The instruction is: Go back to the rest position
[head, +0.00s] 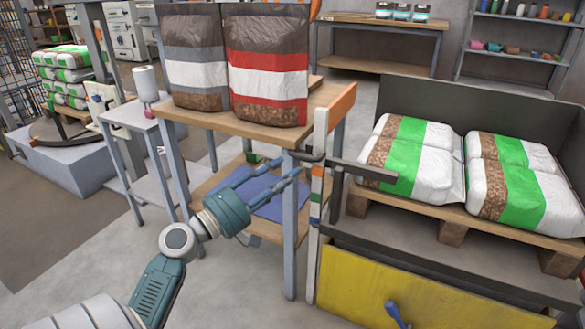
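My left arm reaches in from the lower left, with a teal wrist. My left gripper (288,166) has blue fingers that point up and right, in front of the wooden table's lower shelf. The fingers look spread apart, with nothing visible between them. Their tips are close to the table's front right leg, and I cannot tell whether they touch it. A small blue part (394,312) shows at the bottom edge in front of a yellow panel. It may be a piece of my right gripper, but too little shows to tell its state.
Two pellet bags, one grey-banded (194,60) and one red-banded (267,72), stand on the wooden table (225,122). Green-and-white bags (412,150) lie on a pallet (452,232) at right, above the yellow panel (400,290). Grey floor is open at lower left.

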